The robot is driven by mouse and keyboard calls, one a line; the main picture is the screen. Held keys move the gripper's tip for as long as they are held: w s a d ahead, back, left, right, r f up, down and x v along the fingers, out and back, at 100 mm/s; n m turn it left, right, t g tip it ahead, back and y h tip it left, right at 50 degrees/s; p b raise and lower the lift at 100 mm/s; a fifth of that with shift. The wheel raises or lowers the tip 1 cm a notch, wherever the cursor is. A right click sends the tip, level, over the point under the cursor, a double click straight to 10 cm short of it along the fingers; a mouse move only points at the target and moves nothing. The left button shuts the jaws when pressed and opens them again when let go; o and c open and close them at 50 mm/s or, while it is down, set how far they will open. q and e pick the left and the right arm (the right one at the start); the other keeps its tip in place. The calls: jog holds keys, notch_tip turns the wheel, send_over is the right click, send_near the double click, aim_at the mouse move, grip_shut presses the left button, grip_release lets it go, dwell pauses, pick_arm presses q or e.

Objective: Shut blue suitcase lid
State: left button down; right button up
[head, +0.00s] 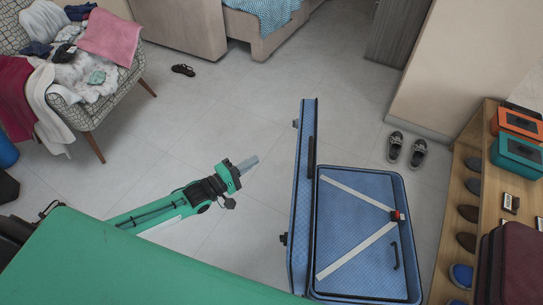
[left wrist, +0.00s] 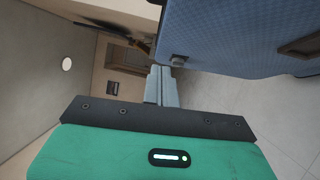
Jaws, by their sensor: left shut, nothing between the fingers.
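The blue suitcase (head: 375,278) lies open on the floor right of centre in the head view. Its lid (head: 305,195) stands upright along the left side of the base. White straps form a V inside the base, with a red and black buckle at the right. My left gripper (head: 252,162) is shut and empty, to the left of the lid and apart from it. In the left wrist view the gripper (left wrist: 161,86) shows with its fingers together, and the lid's outer face (left wrist: 235,35) is at the upper right. My right gripper is not in view.
A wooden shoe rack (head: 462,180) with shoes and boxes stands at the right. Grey shoes (head: 406,149) sit on the floor beyond the suitcase. An armchair (head: 88,112) piled with clothes is at the upper left. Floor left of the lid is clear.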

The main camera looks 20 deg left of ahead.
pick_arm(q)
jog(key=s+d+f+x, duration=0.1)
jog(key=d+x, duration=0.1)
jog(key=x, duration=1)
jog(key=shift+d+r+p, duration=0.2)
jog(key=shift+r+p, duration=0.2)
jog(key=shift+r, duration=0.05)
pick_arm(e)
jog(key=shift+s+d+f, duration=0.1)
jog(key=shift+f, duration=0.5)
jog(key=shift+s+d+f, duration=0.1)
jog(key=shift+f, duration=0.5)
